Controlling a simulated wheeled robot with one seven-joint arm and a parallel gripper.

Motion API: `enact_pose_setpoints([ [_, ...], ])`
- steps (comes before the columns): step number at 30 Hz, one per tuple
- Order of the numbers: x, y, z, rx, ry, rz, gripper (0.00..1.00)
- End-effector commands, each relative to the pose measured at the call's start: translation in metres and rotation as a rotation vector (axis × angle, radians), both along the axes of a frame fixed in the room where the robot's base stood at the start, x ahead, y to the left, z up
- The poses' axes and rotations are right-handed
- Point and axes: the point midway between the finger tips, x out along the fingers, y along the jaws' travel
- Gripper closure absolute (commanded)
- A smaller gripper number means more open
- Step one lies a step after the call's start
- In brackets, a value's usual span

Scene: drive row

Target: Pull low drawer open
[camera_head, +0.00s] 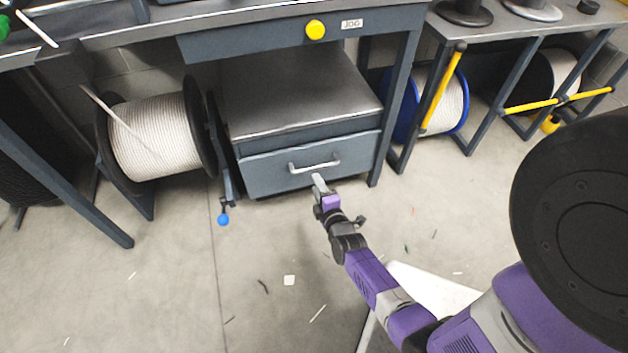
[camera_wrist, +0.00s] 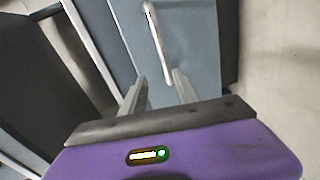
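The low drawer (camera_head: 270,170) is the grey front at the bottom of a cabinet under the bench. It looks shut, with a pale bar handle (camera_head: 314,164) across its front. In the wrist view the handle (camera_wrist: 154,45) runs up and down, just beyond my fingers. My gripper (camera_head: 318,181) is just in front of and below the handle in the head view. In the wrist view my gripper (camera_wrist: 158,88) has its two fingers apart, with nothing held between them. The handle's near end lies close to the gap; I cannot tell whether it is between the tips.
A spool of white rope (camera_head: 155,138) stands left of the cabinet, near a blue knob (camera_head: 223,219). A blue-rimmed spool (camera_head: 441,100) and bench legs stand to the right. The bench's upper drawer has a yellow knob (camera_head: 315,29). Floor ahead is open with small scraps.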

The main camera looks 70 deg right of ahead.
Motion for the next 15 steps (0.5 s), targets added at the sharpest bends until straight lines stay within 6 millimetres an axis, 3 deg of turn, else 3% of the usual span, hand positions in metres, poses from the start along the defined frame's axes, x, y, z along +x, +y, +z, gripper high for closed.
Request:
enact_pose_setpoints([
  [1, 0.001, -0.012, -0.012, -0.020, 0.017, -0.011, 0.64],
  [3, 0.000, -0.022, -0.016, -0.037, 0.038, -0.020, 0.64],
  [8, 0.006, -0.035, -0.020, -0.052, 0.053, -0.024, 0.64],
  [15, 0.029, -0.062, -0.028, -0.052, 0.052, -0.024, 0.64],
])
